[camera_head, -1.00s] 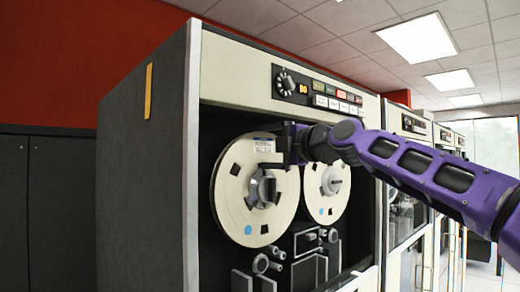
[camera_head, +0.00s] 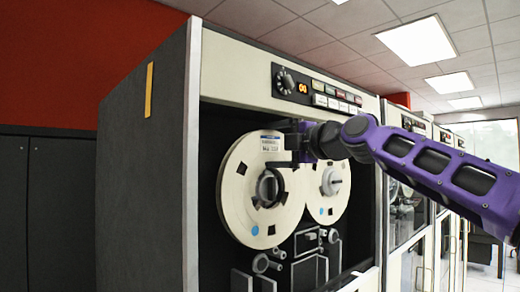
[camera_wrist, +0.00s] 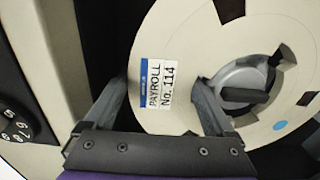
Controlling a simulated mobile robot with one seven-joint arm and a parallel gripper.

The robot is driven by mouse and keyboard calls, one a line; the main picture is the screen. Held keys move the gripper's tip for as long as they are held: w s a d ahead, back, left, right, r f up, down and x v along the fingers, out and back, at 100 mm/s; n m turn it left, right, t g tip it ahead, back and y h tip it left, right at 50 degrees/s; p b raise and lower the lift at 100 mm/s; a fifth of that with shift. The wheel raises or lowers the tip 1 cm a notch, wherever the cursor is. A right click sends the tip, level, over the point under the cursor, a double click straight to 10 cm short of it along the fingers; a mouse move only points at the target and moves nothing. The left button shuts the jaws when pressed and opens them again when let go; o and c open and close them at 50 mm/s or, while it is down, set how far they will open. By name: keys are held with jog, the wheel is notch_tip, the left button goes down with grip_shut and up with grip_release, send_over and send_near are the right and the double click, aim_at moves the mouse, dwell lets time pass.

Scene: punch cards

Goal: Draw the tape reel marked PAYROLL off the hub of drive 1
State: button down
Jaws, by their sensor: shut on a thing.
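The cream tape reel (camera_head: 237,205) is at the left of the open drive bay, its face upright. Its white and blue label (camera_wrist: 160,82) reads PAYROLL No. 114 in the wrist view. My gripper (camera_head: 285,150) is shut on the reel at its upper right; in the wrist view its two fingers (camera_wrist: 160,88) stand either side of the label. The grey hub with a dark centre (camera_head: 269,188) shows in the reel's middle; it also shows in the wrist view (camera_wrist: 242,88). I cannot tell how much of the hub is still inside the reel.
A second cream reel (camera_head: 335,205) sits close to the right, partly behind my gripper. Guides and rollers (camera_head: 308,240) lie below the reels. The control panel (camera_head: 318,92) is above. The cabinet's dark side (camera_head: 140,190) stands at left; more drives line up at right.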

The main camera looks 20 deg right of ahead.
jog(key=shift+b+v, duration=1)
jog(key=shift+v, duration=1.6)
jog(key=b+v, duration=0.2)
jog(key=v, duration=0.9)
jog(key=shift+r, duration=0.15)
jog(key=shift+w, duration=0.1)
